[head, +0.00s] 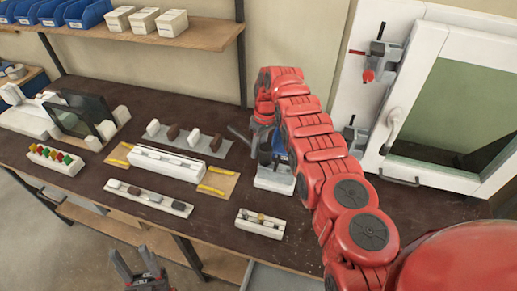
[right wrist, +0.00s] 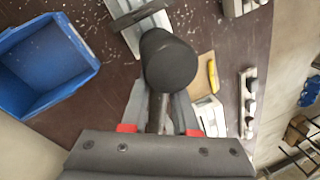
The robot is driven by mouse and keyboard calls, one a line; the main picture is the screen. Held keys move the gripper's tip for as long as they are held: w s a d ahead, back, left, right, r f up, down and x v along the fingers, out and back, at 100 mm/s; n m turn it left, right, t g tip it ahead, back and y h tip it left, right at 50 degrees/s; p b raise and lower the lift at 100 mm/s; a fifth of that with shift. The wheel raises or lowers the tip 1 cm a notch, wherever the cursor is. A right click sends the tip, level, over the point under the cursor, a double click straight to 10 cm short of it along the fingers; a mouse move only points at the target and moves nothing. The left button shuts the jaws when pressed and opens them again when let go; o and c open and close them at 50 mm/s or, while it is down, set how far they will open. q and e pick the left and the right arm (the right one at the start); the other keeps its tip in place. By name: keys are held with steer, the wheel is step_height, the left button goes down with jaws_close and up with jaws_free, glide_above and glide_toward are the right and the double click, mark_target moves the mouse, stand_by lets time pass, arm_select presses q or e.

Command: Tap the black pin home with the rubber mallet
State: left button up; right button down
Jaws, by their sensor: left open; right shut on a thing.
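The rubber mallet has a round black head (right wrist: 169,60) in the right wrist view. My right gripper (right wrist: 158,128) is shut on its handle, between red-tipped fingers. The mallet head is over the bench, near a white block with a grey bar (right wrist: 138,18). In the head view my right arm hides most of this spot; a pale block (head: 274,180) shows beside it. I cannot pick out the black pin for certain; a small white block (head: 260,224) holds several small pieces. My left gripper (head: 137,270) is open and empty at the bottom, in front of the bench.
A blue bin (right wrist: 45,65) lies left of the mallet in the right wrist view. A long white profile (head: 165,164) lies on a board with yellow strips. A grey mat with several blocks (head: 187,139) is behind it. A white-framed window (head: 420,90) stands at right.

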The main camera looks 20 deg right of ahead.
steer(key=shift+s+r+p, duration=0.1)
steer(key=shift+r+p, duration=1.55)
steer(key=shift+r, duration=0.55)
step_height(320, 180, up, 2)
steer(key=shift+r+p, duration=0.25)
steer(key=shift+p, duration=0.25)
steer(key=shift+r, duration=0.7)
